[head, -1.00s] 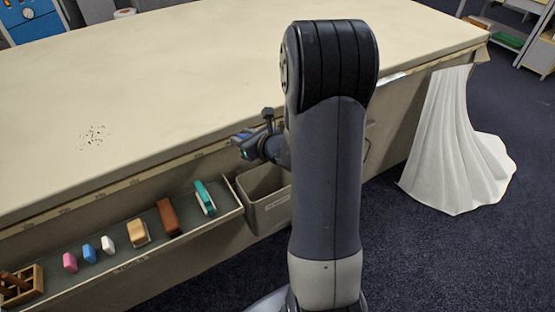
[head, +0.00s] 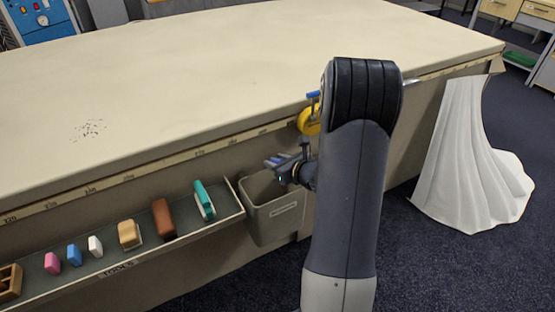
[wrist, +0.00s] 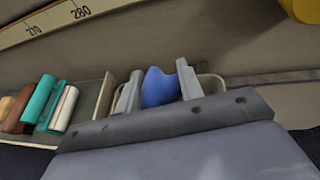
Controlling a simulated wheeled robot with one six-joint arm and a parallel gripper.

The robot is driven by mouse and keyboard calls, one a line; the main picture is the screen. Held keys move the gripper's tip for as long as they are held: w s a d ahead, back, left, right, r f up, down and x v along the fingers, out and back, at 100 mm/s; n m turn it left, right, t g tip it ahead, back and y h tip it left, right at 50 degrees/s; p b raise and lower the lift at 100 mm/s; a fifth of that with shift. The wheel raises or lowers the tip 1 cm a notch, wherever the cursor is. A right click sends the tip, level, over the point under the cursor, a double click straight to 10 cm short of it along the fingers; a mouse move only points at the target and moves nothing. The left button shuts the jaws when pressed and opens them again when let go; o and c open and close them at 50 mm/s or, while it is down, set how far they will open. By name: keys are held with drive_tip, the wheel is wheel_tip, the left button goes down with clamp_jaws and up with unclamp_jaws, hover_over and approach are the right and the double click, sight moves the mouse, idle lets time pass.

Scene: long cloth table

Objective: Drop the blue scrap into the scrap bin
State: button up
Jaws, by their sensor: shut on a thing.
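The blue scrap (wrist: 160,88) is between the two fingers of my gripper (wrist: 158,90) in the wrist view. My gripper is shut on it. In the head view my gripper (head: 278,161) is over the opening of the grey scrap bin (head: 272,213), which hangs at the table's side and has a label on its front. In the wrist view the bin's rim (wrist: 211,81) shows behind the fingers, and much of the bin is hidden by my gripper.
A tray (head: 232,200) left of the bin holds a teal-and-white item (head: 204,200), a brown block (head: 163,218), a tan block (head: 129,234) and several small chalk-like pieces. A yellow round thing (head: 309,121) is above the bin. White cloth (head: 470,165) drapes at the right.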

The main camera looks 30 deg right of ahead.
drive_tip(key=shift+f, duration=0.65)
drive_tip(key=o, duration=1)
drive_tip(key=shift+o, duration=0.2)
drive_tip(key=v, duration=1)
drive_tip(key=shift+s+r+p, duration=0.2)
drive_tip(key=shift+s+p, duration=0.1)
drive_tip(key=shift+s, duration=0.1)
drive_tip(key=shift+w, duration=0.15)
